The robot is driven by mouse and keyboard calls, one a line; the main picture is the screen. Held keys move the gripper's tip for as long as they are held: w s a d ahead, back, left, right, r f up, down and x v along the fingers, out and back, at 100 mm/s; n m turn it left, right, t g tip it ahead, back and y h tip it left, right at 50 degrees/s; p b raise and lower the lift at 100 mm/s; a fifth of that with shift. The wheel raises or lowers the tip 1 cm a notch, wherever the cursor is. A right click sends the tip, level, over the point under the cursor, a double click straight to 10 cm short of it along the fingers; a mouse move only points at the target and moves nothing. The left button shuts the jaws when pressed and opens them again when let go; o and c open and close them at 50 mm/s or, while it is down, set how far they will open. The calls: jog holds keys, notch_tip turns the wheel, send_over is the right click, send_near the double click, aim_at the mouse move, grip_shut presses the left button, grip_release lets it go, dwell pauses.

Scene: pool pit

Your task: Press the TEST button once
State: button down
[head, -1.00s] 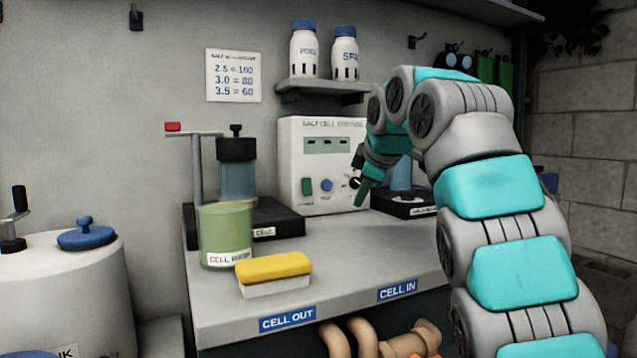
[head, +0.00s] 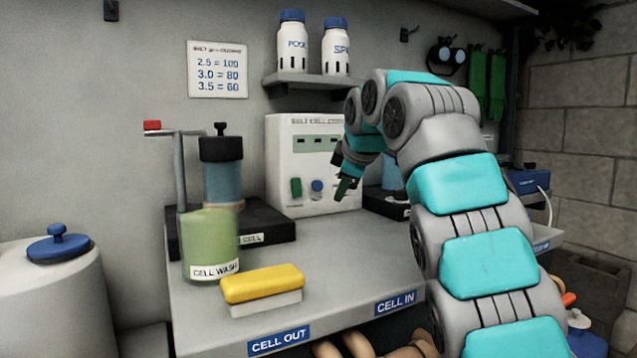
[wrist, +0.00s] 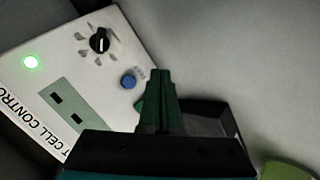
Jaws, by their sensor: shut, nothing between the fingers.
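The white salt cell control box (head: 290,150) stands at the back of the counter. On its front are a green switch (head: 296,188) and a round blue button (head: 317,186); the small label by the button is too blurred to read. In the wrist view the blue button (wrist: 128,81) lies just left of my fingertips, with a black knob (wrist: 99,41) and a lit green lamp (wrist: 31,62) beyond. My gripper (head: 343,190) is shut and empty, in front of the box and right of the button. It also shows in the wrist view (wrist: 160,74). Contact is not visible.
On the counter (head: 330,260) are a green CELL WASH jar (head: 210,240), a yellow-topped sponge (head: 262,284) and a clear cylinder with a black lid (head: 221,150) on a black base. A shelf (head: 315,82) with two bottles hangs above the box.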

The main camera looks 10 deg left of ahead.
aim_at(317, 186)
jog(key=w+a+p, duration=0.2)
jog(key=w+p, duration=0.1)
jog(key=w+a+p, duration=0.1)
jog(key=w+p, duration=0.1)
jog(key=shift+w+a+r, duration=0.1)
jog(key=shift+a+r, duration=0.1)
jog(key=shift+a, duration=0.05)
jog(key=shift+w+a+f, duration=0.2)
jog(key=shift+w, duration=0.1)
jog(key=shift+p, duration=0.3)
dwell(1.3)
jog(key=shift+w+a, duration=0.2)
jog(key=shift+w, duration=0.15)
